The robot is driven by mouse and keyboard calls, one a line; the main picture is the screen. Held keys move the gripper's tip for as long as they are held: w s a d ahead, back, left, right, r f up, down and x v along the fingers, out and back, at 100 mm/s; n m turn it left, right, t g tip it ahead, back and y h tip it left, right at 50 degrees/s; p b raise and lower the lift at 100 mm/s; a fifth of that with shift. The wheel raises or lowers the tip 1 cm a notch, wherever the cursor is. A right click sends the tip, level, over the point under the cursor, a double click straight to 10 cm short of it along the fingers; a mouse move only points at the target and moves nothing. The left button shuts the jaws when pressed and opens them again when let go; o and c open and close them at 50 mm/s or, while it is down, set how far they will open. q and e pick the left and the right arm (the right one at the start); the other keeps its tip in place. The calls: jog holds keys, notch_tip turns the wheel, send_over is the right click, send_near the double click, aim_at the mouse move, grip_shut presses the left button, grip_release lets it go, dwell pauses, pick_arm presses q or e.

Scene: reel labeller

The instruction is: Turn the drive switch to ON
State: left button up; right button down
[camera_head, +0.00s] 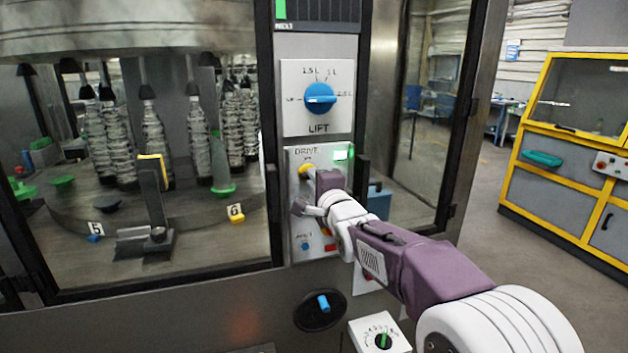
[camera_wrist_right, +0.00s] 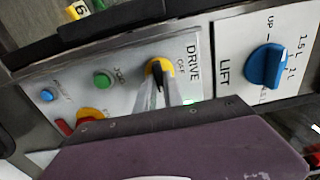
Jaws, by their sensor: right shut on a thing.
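The drive switch (camera_head: 306,170) is on the white DRIVE panel (camera_head: 297,157), below the LIFT panel. Its yellow collar shows just above my right gripper (camera_head: 312,195). In the right wrist view, the drive switch (camera_wrist_right: 152,67) has a yellow collar and a black knob, and the word OFF is beside it. My right gripper (camera_wrist_right: 158,92) is shut on the knob, its fingers hiding most of it. The switch's pointing direction is hard to tell. A green lamp (camera_head: 341,154) glows at the panel's upper right. My left gripper is not in view.
The LIFT panel (camera_head: 318,125) with its blue knob (camera_head: 320,98) is right above. The DRIVE panel also has a green button (camera_wrist_right: 102,80), a blue button (camera_wrist_right: 47,95) and a red and yellow control (camera_wrist_right: 88,115). Glass with bottles behind it is to the left.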

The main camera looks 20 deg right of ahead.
jog(key=c, duration=1.5)
grip_release()
jog(key=shift+o, duration=0.2)
jog(key=shift+s, duration=0.15)
jog(key=s+b, duration=0.1)
jog(key=s, duration=0.7)
jog(key=shift+s+d, duration=0.2)
jog(key=shift+s, duration=0.2)
